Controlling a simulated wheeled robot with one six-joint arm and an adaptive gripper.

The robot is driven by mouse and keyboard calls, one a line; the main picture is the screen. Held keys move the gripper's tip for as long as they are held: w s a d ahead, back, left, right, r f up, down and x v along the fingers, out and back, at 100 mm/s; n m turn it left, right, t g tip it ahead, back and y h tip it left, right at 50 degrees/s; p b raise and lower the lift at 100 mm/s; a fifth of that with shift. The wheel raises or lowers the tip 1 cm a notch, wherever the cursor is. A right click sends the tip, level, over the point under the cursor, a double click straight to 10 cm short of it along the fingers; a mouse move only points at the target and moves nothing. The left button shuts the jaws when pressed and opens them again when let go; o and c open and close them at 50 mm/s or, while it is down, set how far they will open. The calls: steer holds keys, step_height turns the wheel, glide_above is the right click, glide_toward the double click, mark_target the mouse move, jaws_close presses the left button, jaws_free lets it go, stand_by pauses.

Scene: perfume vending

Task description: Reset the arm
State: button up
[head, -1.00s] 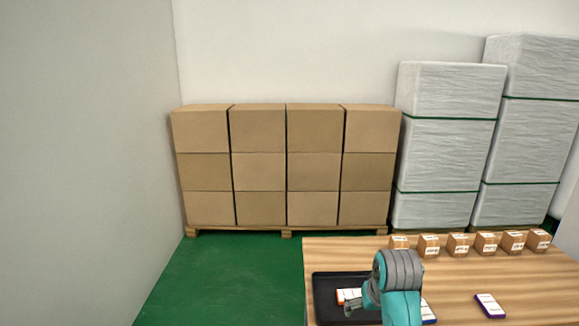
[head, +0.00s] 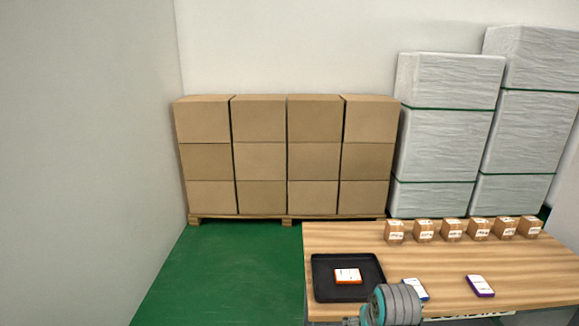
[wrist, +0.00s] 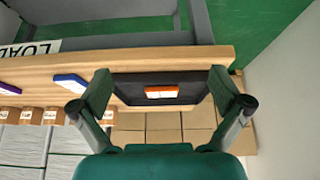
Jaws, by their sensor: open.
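My gripper (wrist: 160,108) is open and empty in the wrist view, its two fingers spread wide with the tray in view between them. In the head view my gripper (head: 352,321) shows only in part at the bottom edge, in front of the table. A black tray (head: 322,290) lies on the wooden table's left end. An orange-and-white box (head: 348,275) lies inside the tray, apart from my gripper. It also shows in the wrist view (wrist: 162,92).
On the wooden table (head: 345,236) lie a blue-and-white box (head: 415,289) and a purple-and-white box (head: 480,286). Several small cartons (head: 452,230) line its back edge. Stacked cardboard boxes (head: 288,155) and wrapped pallets (head: 440,135) stand behind. Green floor (head: 235,270) is clear at left.

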steer(key=s+f+t, duration=0.2)
steer(key=s+f, duration=0.8)
steer(key=f, duration=0.2)
steer(key=s+f+t, duration=0.3)
steer(key=s+f, duration=0.1)
steer(key=s, duration=1)
steer(key=s+r+t, duration=0.1)
steer(key=s+r, duration=0.4)
steer(key=s, duration=0.3)
steer(key=s+r+t, duration=0.2)
steer(key=s+r, duration=0.3)
steer(key=s, duration=0.3)
steer(key=s+a+r+t, duration=0.1)
steer(key=s+r, duration=0.5)
steer(key=s, duration=0.3)
